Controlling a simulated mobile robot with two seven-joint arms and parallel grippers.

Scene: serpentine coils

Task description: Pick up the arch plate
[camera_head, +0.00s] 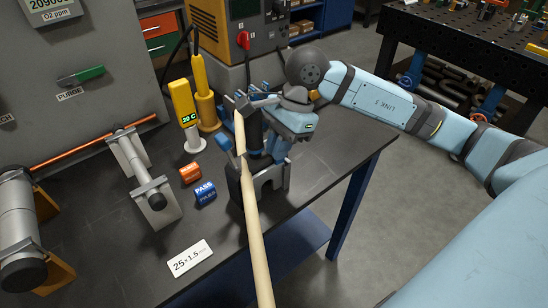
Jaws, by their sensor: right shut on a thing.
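The arch plate (268,184) is a dark grey piece with an arched notch in its lower edge, at the table's right front edge. My right gripper (262,160) comes down over it from above. Its blue fingers are shut on the upper part of the plate, which the fingers and a pale rod partly hide. I cannot tell whether the plate still touches the table. My left gripper is not in view.
The pale rod (255,245) runs past the gripper toward the bottom edge. A yellow meter (183,103), an orange block (190,173), a blue PASS block (205,193) and a white label card (190,258) are to the left. The dark table (325,170) is clear at right.

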